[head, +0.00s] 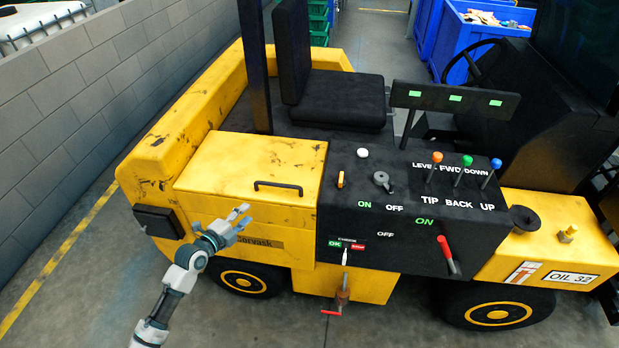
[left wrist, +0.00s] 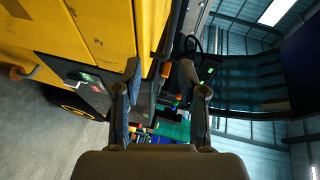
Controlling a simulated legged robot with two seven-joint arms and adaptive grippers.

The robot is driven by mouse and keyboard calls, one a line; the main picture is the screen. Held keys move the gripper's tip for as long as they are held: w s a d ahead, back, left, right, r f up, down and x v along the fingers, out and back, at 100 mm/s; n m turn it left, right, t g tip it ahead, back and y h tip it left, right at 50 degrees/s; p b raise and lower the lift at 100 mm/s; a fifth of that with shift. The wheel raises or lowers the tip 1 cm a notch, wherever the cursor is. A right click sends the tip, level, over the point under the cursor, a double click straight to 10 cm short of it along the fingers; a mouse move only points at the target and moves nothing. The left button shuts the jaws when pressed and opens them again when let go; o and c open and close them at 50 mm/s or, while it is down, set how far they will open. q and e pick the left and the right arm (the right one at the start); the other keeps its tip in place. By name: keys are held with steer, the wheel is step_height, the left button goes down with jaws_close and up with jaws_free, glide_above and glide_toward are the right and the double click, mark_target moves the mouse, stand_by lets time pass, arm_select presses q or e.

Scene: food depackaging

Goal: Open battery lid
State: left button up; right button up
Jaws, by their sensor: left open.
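The battery lid (head: 240,165) is a scuffed yellow panel on the forklift's side. It lies flat and looks closed. A black bar handle (head: 278,186) is fixed on its top near the front right edge. My left gripper (head: 242,217) is in front of the lid's front edge, left of the handle and apart from it. Its fingers are spread and empty. In the left wrist view the two fingers (left wrist: 165,75) stand apart, with yellow bodywork (left wrist: 100,30) to their upper left. My right gripper does not show.
Right of the lid is a black control panel (head: 405,220) with levers and a red handle (head: 448,255). A black seat (head: 340,100) is behind. A grey block wall (head: 80,100) runs along the left. Floor at the lower left is clear.

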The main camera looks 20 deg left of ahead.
arm_select(q)
steer(key=r, duration=0.1)
glide_toward(280, 186)
steer(key=w, duration=0.1)
steer(key=shift+m+h, duration=0.3)
steer(key=shift+m, duration=0.1)
steer(key=x, duration=0.6)
steer(key=a+f+p+x, duration=0.1)
steer(key=x, duration=0.2)
steer(key=shift+w, duration=0.35)
steer(key=shift+d, duration=0.25)
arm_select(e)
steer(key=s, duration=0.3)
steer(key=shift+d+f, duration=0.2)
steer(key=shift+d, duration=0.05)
arm_select(q)
jaws_close()
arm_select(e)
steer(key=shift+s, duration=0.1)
